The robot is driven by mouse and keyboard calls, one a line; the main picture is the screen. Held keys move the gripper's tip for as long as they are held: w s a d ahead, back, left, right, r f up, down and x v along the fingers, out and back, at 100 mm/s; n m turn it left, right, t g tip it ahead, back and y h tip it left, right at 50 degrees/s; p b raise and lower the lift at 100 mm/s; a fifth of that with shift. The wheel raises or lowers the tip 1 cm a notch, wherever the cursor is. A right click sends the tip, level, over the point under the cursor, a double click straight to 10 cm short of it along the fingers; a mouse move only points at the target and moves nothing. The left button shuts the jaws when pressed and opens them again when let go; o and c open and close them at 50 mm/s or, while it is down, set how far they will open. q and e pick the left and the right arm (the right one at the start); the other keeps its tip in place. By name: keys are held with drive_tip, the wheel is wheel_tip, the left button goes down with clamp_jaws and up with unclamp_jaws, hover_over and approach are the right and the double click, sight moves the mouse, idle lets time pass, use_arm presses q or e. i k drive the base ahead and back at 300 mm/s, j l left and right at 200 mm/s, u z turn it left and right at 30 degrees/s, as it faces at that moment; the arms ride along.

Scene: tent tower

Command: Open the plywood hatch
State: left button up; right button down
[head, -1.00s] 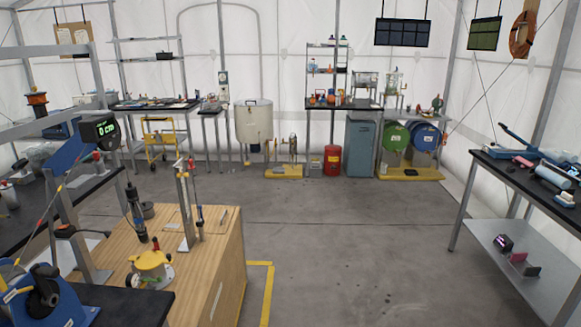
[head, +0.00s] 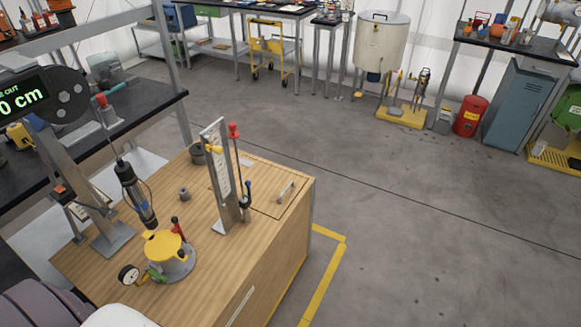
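The plywood hatch (head: 268,184) is a flush panel outlined in the top of the wooden box (head: 262,262), at its far right part. It lies flat and looks closed. A small pale bar handle (head: 286,191) sits on the panel. A metal post with a scale (head: 221,178) and red and yellow knobs stands beside the panel's left edge. A blue-handled tool (head: 247,194) stands by the post. Neither gripper shows; rounded grey and white parts at the lower left edge may be my arm.
A yellow-topped fixture (head: 163,246) with a gauge (head: 128,274) stands on the box's near part. A dark cylindrical tool (head: 136,193) hangs on a cable above the box. A black workbench (head: 70,160) is at the left. The floor right of the box is clear.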

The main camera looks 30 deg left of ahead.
sight(274, 189)
drive_tip(key=i+l+u, duration=0.1)
drive_tip(key=i+u, duration=0.3)
drive_tip(key=i+l+u, duration=0.2)
drive_tip(key=i+u, duration=0.25)
drive_tip(key=i+l+u, duration=0.2)
drive_tip(key=u, duration=0.2)
drive_tip(key=i+l+u, duration=0.25)
drive_tip(key=l+u, duration=0.2)
drive_tip(key=i+l+u, duration=0.15)
drive_tip(key=l+u, duration=0.25)
drive_tip(key=l, duration=0.15)
